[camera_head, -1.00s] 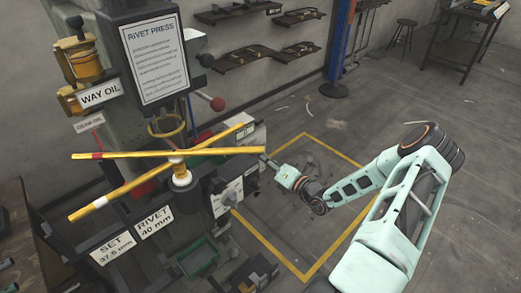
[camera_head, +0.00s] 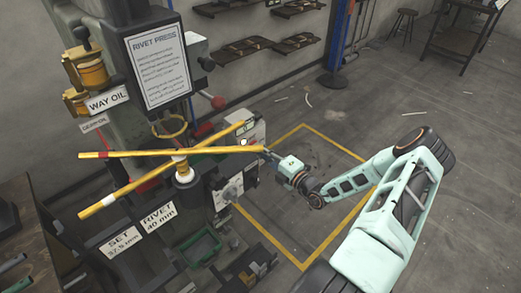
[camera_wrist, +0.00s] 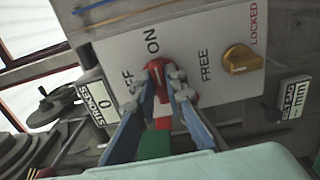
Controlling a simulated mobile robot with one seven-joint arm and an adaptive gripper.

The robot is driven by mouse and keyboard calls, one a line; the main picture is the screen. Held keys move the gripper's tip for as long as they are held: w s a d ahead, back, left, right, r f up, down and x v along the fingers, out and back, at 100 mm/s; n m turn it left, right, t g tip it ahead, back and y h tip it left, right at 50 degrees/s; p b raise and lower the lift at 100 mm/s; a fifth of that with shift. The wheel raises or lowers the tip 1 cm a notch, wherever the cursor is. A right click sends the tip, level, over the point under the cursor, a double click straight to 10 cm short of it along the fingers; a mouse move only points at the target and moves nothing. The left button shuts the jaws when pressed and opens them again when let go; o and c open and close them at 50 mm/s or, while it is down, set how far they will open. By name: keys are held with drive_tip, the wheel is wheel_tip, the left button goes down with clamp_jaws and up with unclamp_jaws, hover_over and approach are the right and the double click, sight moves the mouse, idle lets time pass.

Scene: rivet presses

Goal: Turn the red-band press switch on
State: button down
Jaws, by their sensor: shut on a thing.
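The red switch knob (camera_wrist: 159,84) is on the light control panel (camera_wrist: 200,32) in the wrist view. ON is printed beyond its upper end; the OFF label is partly hidden by my gripper. The knob's long axis points roughly toward ON; its exact setting is hard to tell. My gripper (camera_wrist: 163,74) is shut on the knob, one finger on each side. A red patch shows just below the knob between the fingers. In the head view, my gripper (camera_head: 268,153) reaches the right side of the rivet press (camera_head: 120,20); the switch is not discernible there.
A yellow knob (camera_wrist: 240,60) between FREE and LOCKED sits right of the switch. A STROKES counter (camera_wrist: 91,107) reading 0 is at left. Long yellow handle bars (camera_head: 140,185) cross in front of the press. The yellow-outlined floor area (camera_head: 318,255) is largely clear.

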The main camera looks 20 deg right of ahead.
drive_tip(key=shift+f, duration=0.1)
idle(0.4)
drive_tip(key=c, duration=2)
unclamp_jaws()
drive_tip(key=shift+o, duration=0.2)
drive_tip(key=v, duration=1.2)
